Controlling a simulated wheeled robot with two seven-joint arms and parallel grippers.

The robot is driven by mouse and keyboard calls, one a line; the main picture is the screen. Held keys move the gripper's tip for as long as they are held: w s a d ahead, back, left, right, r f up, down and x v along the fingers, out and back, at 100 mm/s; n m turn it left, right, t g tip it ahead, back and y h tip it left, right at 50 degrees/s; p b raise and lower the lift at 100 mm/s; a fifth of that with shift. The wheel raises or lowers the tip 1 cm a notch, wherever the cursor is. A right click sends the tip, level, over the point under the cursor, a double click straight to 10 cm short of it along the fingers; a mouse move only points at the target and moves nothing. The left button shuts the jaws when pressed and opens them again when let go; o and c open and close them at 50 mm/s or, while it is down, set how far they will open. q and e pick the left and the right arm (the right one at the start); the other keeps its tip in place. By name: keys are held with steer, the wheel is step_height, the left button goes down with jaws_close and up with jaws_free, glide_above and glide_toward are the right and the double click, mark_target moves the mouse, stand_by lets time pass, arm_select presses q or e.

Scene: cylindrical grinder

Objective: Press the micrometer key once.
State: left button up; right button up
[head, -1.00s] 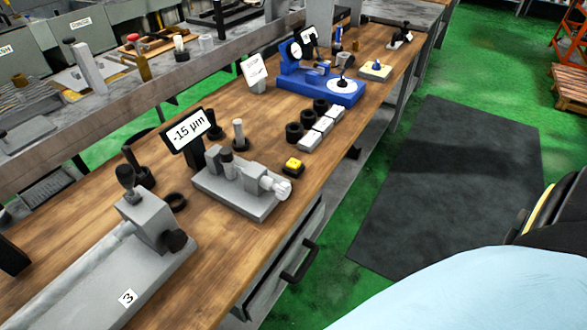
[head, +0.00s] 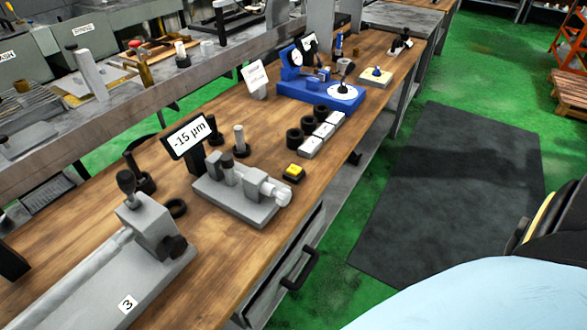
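The micrometer key looks to be the small yellow button on a black base (head: 293,172), on the wooden bench beside the grey micrometer fixture (head: 240,195). The fixture's round spindle end points toward the button, with a small gap between them. A black display (head: 188,136) stands behind the fixture and reads "-15 µm". Neither of my grippers shows in the head view.
Black rings and white blocks (head: 318,135) stand in rows beyond the button. A blue gauge stand (head: 320,88) is farther back. A grey fixture marked 3 (head: 120,270) fills the near left. The bench's front edge by the button is clear.

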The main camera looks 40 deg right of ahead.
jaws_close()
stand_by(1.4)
